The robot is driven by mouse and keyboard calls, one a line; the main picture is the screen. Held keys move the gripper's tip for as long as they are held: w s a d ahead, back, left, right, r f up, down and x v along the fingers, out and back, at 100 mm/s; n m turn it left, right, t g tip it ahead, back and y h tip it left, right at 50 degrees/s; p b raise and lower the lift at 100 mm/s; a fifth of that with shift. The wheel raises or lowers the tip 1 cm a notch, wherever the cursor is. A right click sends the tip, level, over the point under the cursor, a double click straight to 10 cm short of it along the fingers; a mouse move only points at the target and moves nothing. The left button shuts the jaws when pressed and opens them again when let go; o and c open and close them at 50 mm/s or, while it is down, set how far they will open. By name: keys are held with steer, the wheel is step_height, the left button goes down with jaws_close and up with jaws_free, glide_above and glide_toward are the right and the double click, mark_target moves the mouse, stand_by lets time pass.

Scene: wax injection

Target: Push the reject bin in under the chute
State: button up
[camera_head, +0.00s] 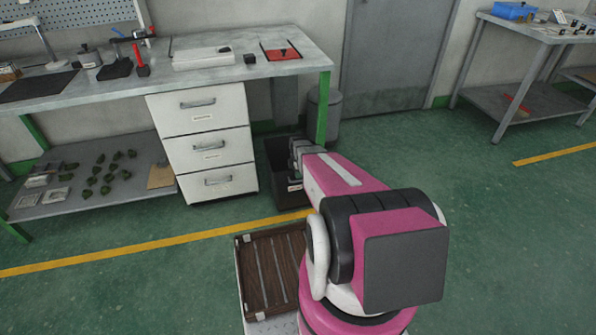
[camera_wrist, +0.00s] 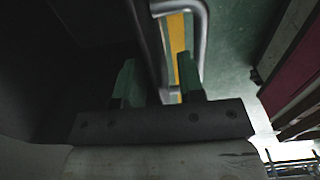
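The dark reject bin (camera_head: 287,188) stands on the floor between the drawer cabinet and the bench's green leg, its front sticking out ahead of the cabinet. A grey upright piece (camera_head: 285,98), perhaps the chute, shows under the bench top above the bin's back. My gripper (camera_head: 296,158) is at the bin's right side, partly hidden by my arm. In the wrist view my gripper (camera_wrist: 157,80) is open, with a dark bin wall (camera_wrist: 148,40) and part of a grey metal handle (camera_wrist: 203,25) between and beyond its green fingertips. Contact cannot be told.
The white drawer cabinet (camera_head: 205,145) stands close left of the bin. The green bench leg (camera_head: 323,110) and a grey waste can (camera_head: 334,112) are to its right. The brown slatted tray (camera_head: 270,270) is nearer me. Open green floor lies to the right.

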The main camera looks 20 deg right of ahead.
jaws_close()
stand_by(1.4)
